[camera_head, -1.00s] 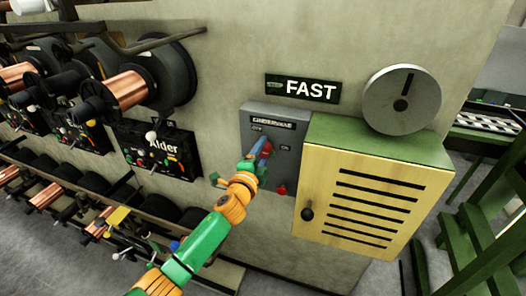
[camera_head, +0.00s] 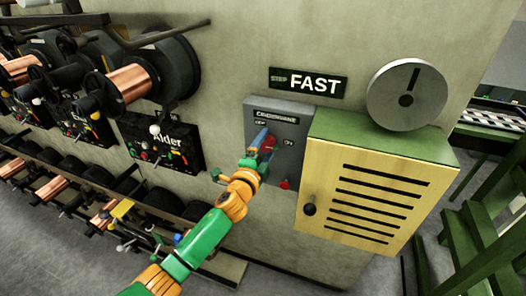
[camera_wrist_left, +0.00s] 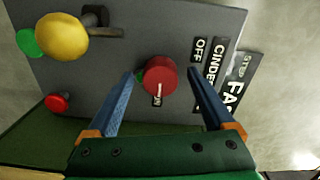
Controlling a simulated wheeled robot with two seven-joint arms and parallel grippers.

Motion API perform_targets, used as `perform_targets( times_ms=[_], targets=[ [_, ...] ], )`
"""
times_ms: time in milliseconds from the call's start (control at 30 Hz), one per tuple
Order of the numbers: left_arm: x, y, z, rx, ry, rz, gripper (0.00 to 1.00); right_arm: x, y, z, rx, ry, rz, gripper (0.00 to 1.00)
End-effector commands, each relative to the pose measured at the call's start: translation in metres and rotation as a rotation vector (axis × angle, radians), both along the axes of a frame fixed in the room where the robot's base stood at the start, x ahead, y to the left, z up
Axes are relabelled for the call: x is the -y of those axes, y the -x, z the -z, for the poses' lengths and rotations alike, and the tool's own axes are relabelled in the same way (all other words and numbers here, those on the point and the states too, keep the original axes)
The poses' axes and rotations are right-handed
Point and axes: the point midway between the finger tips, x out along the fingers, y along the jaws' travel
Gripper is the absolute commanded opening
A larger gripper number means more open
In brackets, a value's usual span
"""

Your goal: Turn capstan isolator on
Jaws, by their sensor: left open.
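A grey switch panel (camera_head: 262,108) is on the wall, its nameplate starting "CINDER" in the left wrist view. Its round red knob (camera_wrist_left: 160,75) has a white line pointing down in that view, at the partly covered ON label (camera_wrist_left: 157,101). The OFF label (camera_wrist_left: 198,50) is up and to the right there. The knob also shows in the head view (camera_head: 269,144), partly hidden by my left gripper (camera_head: 262,143). The blue fingers are open on either side of the knob; I cannot tell whether they touch it. My right gripper is not in view.
A red button (camera_wrist_left: 57,102) and a yellow ball (camera_wrist_left: 62,37) are on the panel's lower part. A yellow slatted cabinet (camera_head: 330,165) with a green top stands close at the right. Wire spools (camera_head: 128,84) are at the left.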

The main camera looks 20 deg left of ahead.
Motion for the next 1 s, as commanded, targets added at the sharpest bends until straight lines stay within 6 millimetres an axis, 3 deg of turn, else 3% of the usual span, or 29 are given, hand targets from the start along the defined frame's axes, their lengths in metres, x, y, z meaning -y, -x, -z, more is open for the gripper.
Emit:
perform_targets(
  times_ms=[200, 400, 833, 933, 1000],
  targets=[
    [-0.001, 0.037, 0.001, -0.003, 0.000, 0.003, 0.86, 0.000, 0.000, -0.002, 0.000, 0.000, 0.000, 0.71],
    [-0.001, 0.060, 0.001, -0.003, 0.000, 0.002, 0.86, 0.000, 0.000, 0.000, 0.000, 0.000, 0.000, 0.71],
    [-0.002, 0.062, 0.001, -0.003, 0.002, 0.000, 0.86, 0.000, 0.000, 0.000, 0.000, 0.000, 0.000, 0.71],
    [-0.005, 0.075, 0.021, -0.076, 0.102, -0.043, 0.86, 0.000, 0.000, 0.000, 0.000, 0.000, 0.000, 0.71],
    [-0.012, 0.102, 0.056, -0.213, 0.272, -0.126, 0.86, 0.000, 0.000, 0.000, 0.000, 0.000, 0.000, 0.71]
  ],
)
